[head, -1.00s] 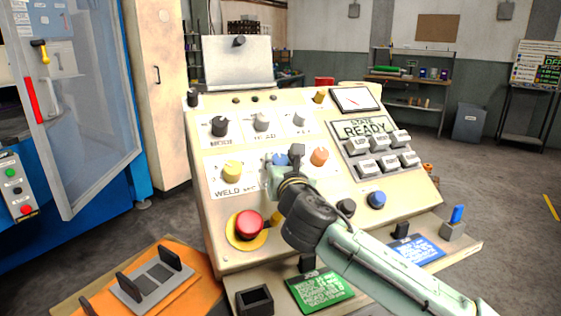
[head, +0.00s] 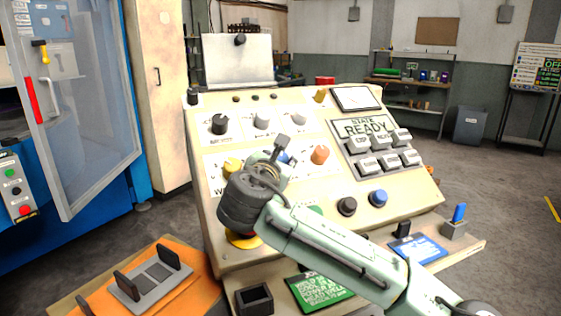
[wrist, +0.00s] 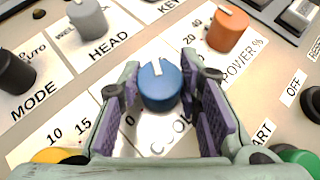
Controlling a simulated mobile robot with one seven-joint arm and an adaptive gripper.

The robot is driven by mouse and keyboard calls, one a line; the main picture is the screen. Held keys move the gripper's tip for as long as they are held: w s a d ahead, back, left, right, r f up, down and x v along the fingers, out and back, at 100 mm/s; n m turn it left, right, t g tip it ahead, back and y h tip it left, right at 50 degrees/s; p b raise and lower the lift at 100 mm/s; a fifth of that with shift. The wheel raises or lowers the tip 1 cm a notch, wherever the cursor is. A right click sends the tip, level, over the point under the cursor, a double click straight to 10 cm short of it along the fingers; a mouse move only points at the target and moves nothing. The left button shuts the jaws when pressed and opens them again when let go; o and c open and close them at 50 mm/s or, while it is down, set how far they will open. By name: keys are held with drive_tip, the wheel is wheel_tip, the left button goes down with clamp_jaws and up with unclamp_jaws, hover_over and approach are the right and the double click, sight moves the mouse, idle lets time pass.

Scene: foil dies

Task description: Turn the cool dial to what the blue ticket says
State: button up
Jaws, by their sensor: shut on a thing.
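The blue cool dial (wrist: 160,88) is in the middle of the wrist view, with its white pointer toward the top, slightly left. The word COOL and a 0 show below it, partly hidden. My gripper (wrist: 163,102) has its purple-padded fingers on both sides of the dial, shut on it. In the head view my gripper (head: 279,156) is at the panel and hides most of the dial (head: 287,159). The blue ticket (head: 420,250) lies on the ledge at the panel's lower right; its writing is too small to read.
The yellow knob (head: 233,165) is left of the gripper and the orange power knob (head: 319,155) is right. The head dial (wrist: 88,20) is above. My arm covers the red button. A green ticket (head: 318,288) lies on the front ledge. The screen (head: 362,129) reads READY.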

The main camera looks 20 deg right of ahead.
drive_tip(key=m+g+h, duration=0.1)
drive_tip(key=m+g+p, duration=0.1)
drive_tip(key=m, duration=0.1)
drive_tip(key=shift+w+a+r+g+h, duration=0.1)
drive_tip(key=shift+a+r+g+h, duration=0.1)
drive_tip(key=shift+g+h, duration=0.15)
drive_tip(key=m+g+p, duration=0.2)
drive_tip(key=m+g, duration=0.1)
drive_tip(key=m+g+h+p, duration=0.1)
drive_tip(key=m+p, duration=0.1)
drive_tip(key=shift+d+r, duration=0.1)
drive_tip(key=shift+r, duration=0.25)
drive_tip(key=m+g, duration=0.3)
drive_tip(key=m+g+y, duration=0.1)
drive_tip(key=shift+w+f+m+g+p, duration=0.1)
drive_tip(key=shift+f+m+g+p, duration=0.2)
drive_tip(key=shift+f+g, duration=0.05)
drive_tip(key=o, duration=1.1)
drive_tip(key=shift+f, duration=0.1)
drive_tip(key=shift+o, duration=0.2)
drive_tip(key=v, duration=0.7)
